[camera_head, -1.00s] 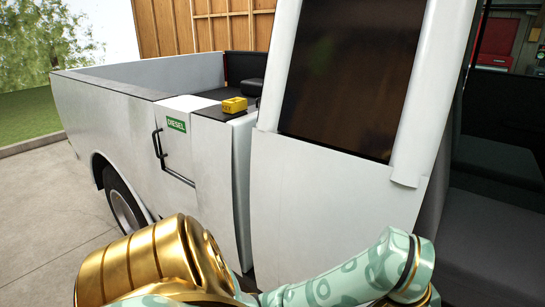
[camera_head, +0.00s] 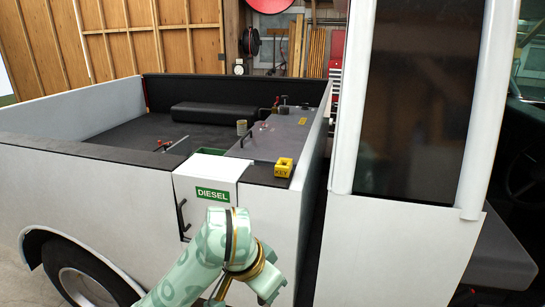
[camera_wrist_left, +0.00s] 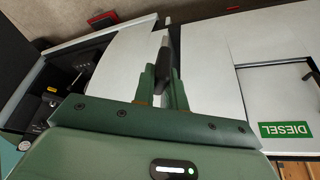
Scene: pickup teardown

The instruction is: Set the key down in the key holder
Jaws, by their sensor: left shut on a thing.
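The yellow key holder (camera_head: 284,168), a small block marked KEY, sits on the top corner of the white truck side, right of the DIESEL panel (camera_head: 213,194). In the left wrist view my left gripper (camera_wrist_left: 163,75) is shut on a thin dark piece, apparently the key (camera_wrist_left: 164,55), seen edge-on between the fingers. White truck panels lie beyond it. My right gripper is out of view.
The truck bed (camera_head: 125,145) holds a grey lid or workbench surface (camera_head: 270,138) with small fittings, behind the holder. The white cab pillar and dark window (camera_head: 415,100) stand to the right. A wooden wall (camera_head: 140,35) is behind.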

